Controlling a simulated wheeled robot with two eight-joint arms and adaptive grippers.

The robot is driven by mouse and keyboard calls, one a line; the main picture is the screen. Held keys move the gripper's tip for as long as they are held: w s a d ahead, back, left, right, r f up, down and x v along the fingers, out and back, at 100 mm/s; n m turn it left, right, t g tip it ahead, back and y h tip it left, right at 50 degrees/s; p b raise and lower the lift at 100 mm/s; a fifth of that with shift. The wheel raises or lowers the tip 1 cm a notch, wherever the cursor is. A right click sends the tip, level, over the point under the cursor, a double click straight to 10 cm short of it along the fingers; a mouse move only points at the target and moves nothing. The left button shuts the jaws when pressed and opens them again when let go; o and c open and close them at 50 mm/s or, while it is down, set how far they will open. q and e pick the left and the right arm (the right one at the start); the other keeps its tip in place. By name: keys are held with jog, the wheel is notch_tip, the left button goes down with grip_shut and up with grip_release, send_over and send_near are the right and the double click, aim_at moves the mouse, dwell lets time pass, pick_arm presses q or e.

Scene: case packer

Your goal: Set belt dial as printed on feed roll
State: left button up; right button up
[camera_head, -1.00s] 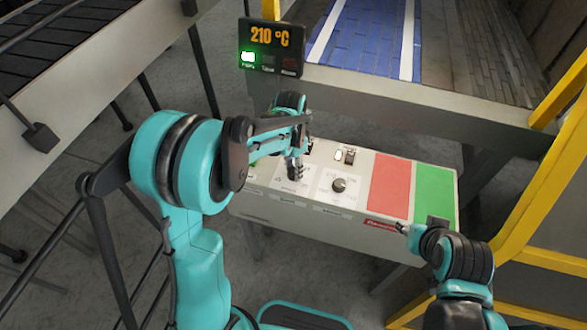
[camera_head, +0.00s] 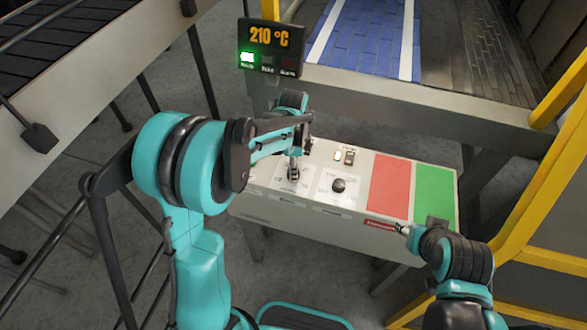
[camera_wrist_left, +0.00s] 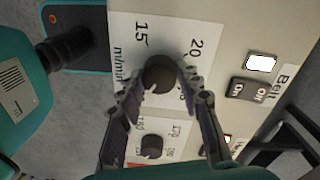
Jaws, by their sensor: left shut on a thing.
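The belt dial (camera_wrist_left: 158,72) is a dark round knob on a white plate marked 15, 20 and m/min. My left gripper (camera_wrist_left: 163,80) has one finger on each side of this knob and is shut on it. The fingers hide part of the knob and scale, and I cannot read its pointer. In the head view my left gripper (camera_head: 294,170) reaches down onto the control box (camera_head: 260,198). My right gripper (camera_head: 404,230) is at the box's front right edge; its fingers are too small to read. I cannot make out a print on a feed roll.
A second dial (camera_head: 339,185) sits right of the belt dial, with red (camera_head: 390,186) and green (camera_head: 434,192) pads beyond. A Belt on/off switch (camera_wrist_left: 248,92) is close to my left gripper. A display (camera_head: 270,47) reads 210 °C. A yellow frame (camera_head: 530,210) stands at right.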

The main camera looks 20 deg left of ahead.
dwell(0.3)
pick_arm(q)
jog(key=o, duration=1.2)
jog(key=shift+c, duration=0.2)
notch_tip(320, 180, up, 12)
jog(key=shift+w, duration=0.35)
jog(key=shift+a, duration=0.1)
jog(key=s+a+f+n+t+b, duration=0.1)
jog(key=s+n+t, duration=0.3)
jog(key=s+n, duration=0.3)
jog(key=s+a+f+n+t+b, duration=0.1)
jog(key=s+f+n+t, duration=0.1)
jog(key=s+n, duration=0.5)
jog(key=s+t, duration=0.1)
jog(key=s, duration=0.3)
jog(key=shift+a+n+t+b, duration=0.3)
jog(key=shift+n+t+b, duration=0.1)
